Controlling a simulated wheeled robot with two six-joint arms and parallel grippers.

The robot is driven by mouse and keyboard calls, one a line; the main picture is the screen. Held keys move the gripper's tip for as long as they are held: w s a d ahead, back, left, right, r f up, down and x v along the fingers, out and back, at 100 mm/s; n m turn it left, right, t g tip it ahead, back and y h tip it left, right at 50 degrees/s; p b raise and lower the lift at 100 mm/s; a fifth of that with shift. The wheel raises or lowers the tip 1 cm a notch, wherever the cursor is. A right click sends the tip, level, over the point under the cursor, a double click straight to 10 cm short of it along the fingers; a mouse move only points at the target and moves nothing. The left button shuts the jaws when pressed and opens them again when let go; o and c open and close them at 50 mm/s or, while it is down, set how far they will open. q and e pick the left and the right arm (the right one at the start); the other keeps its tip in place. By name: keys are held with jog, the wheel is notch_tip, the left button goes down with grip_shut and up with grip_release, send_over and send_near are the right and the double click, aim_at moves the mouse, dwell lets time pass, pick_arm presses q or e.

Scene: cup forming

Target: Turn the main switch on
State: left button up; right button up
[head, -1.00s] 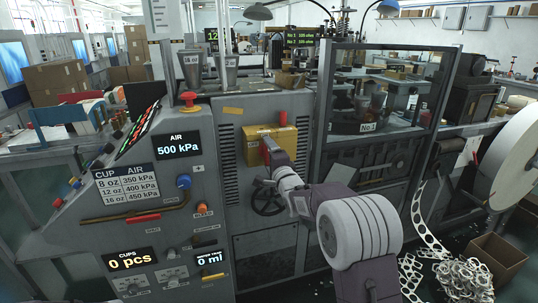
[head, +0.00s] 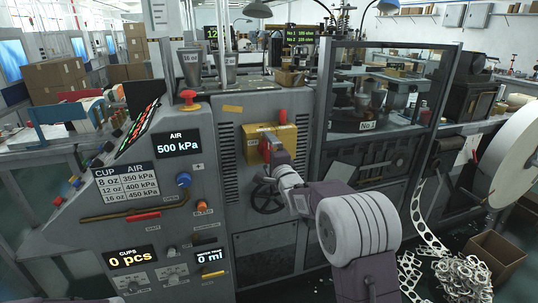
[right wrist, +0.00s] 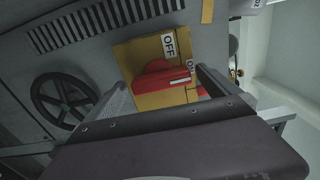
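The main switch is a yellow box (head: 287,136) on the grey machine front, with a red handle (right wrist: 158,82). In the right wrist view its yellow face (right wrist: 128,60) carries an OFF label and a partly hidden ON label. My right gripper (right wrist: 165,85) is open, with one finger on each side of the handle. I cannot tell whether the fingers touch it. In the head view my right gripper (head: 268,150) is in front of the box and hides part of it. My left gripper is not in view.
A black handwheel (head: 266,198) is just below the switch; it also shows in the right wrist view (right wrist: 60,100). A red mushroom button (head: 189,97) and a blue knob (head: 184,180) are to the left. A glazed guard (head: 380,90) stands to the right.

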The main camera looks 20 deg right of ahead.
jog(key=s, duration=0.9)
jog(key=shift+d, duration=0.2)
jog(key=s+a+f+n+g, duration=0.1)
jog(key=s+f+n+g, duration=0.25)
jog(key=s+f, duration=0.35)
jog(key=s+a+f+n+g, duration=0.25)
jog(key=s+f+g, duration=0.25)
jog(key=f, duration=0.5)
jog(key=s+f+n+g, duration=0.4)
jog(key=s+f+n, duration=0.15)
jog(key=s, duration=0.45)
jog(key=s+f+n+g, duration=0.4)
jog(key=s+n+g, duration=0.15)
jog(key=s, duration=0.35)
notch_tip(320, 180, up, 17)
jog(key=t+p, duration=0.1)
jog(key=p, duration=1.5)
jog(key=shift+w+d+f+n+p, duration=0.15)
jog(key=shift+d+n+p, duration=0.15)
jog(key=shift+d, duration=0.05)
